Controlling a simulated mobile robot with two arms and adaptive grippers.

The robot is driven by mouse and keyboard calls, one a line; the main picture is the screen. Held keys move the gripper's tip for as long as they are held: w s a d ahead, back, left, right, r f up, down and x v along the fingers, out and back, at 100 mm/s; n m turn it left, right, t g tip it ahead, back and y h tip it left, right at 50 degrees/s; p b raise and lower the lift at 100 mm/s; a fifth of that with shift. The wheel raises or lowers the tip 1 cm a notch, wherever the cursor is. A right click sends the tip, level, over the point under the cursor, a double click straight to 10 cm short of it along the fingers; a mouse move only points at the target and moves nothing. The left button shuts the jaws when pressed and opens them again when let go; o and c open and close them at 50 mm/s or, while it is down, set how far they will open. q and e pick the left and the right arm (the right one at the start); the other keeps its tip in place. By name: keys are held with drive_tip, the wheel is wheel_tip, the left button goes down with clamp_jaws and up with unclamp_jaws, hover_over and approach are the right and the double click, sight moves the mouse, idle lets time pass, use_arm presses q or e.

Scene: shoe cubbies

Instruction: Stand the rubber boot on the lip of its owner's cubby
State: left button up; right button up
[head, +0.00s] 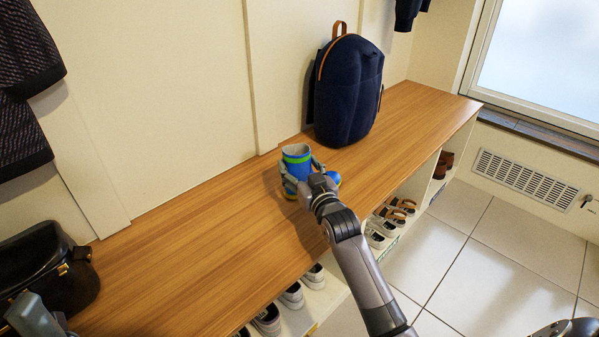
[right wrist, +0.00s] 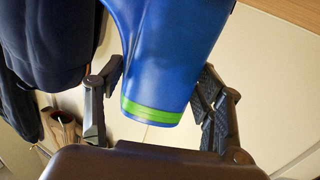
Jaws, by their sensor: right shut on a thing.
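The rubber boot (head: 296,165) is blue with a green band at its top, upright over the wooden bench; I cannot tell if its sole touches the bench. Its toe points right. My right gripper (head: 309,174) is shut on the boot, with a finger on each side. In the right wrist view the boot (right wrist: 170,60) hangs between the gripper's fingers (right wrist: 160,92), green rim toward the palm. The cubbies (head: 322,303) run under the bench front; their lip is partly hidden by my arm. A grey part of my left gripper (head: 36,318) shows at the lower left.
A navy backpack (head: 348,90) stands on the bench behind the boot. A black bag (head: 45,268) sits at the left end. White shoes (head: 313,277), sandals (head: 400,206) and brown shoes (head: 443,163) fill cubbies. The bench between bag and boot is clear.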

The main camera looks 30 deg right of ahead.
drive_tip(key=shift+r, duration=0.1)
drive_tip(key=o, duration=1.8)
drive_tip(key=shift+o, duration=0.2)
